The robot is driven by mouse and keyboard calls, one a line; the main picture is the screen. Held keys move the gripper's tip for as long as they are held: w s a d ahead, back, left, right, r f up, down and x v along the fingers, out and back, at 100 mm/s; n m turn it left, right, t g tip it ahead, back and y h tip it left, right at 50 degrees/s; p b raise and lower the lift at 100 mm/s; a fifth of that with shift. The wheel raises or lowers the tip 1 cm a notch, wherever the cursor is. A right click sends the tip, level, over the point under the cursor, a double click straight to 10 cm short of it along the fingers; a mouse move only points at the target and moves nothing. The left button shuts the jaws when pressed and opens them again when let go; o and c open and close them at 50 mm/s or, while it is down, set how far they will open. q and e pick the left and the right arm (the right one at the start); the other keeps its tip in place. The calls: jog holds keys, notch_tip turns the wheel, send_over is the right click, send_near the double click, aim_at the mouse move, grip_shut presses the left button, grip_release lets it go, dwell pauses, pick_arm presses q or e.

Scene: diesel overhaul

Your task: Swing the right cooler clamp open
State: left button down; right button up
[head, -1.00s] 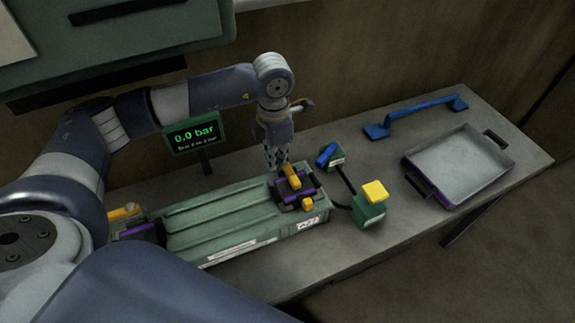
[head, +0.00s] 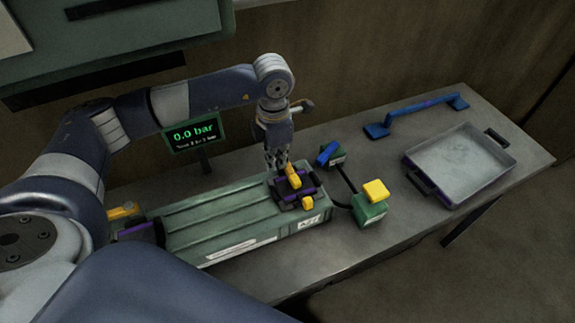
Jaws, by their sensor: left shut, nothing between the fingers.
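The cooler (head: 225,215) is a long green ribbed box lying on the bench. The right cooler clamp (head: 306,189), dark and purple with a yellow lever (head: 293,176), sits across its right end. The left clamp (head: 140,230), purple with a yellow part, is at the left end, partly hidden by my arm. My left gripper (head: 277,165) points down just behind the right clamp, shut and empty, its tips close to the yellow lever. I cannot tell whether they touch it. My right gripper is not in view.
A green display (head: 193,133) reading 0.0 bar stands behind the cooler. Right of the cooler are a green box with a yellow top (head: 373,203), a blue-handled valve (head: 329,154), a blue bar handle (head: 415,114) and a grey tray (head: 462,165). The bench front right is clear.

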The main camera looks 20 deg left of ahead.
aim_at(277, 178)
pick_arm(q)
jog(key=shift+f+b, duration=0.55)
jog(key=shift+f, duration=0.2)
jog(key=shift+f+b, duration=1.45)
jog(key=shift+f, duration=0.15)
jog(key=shift+r, duration=0.1)
jog(key=shift+r, duration=0.15)
jog(key=shift+w+d, duration=0.1)
jog(key=shift+w, duration=0.05)
jog(key=shift+w+d+b, duration=0.3)
jog(key=shift+w+d, duration=0.05)
jog(key=shift+d, duration=0.5)
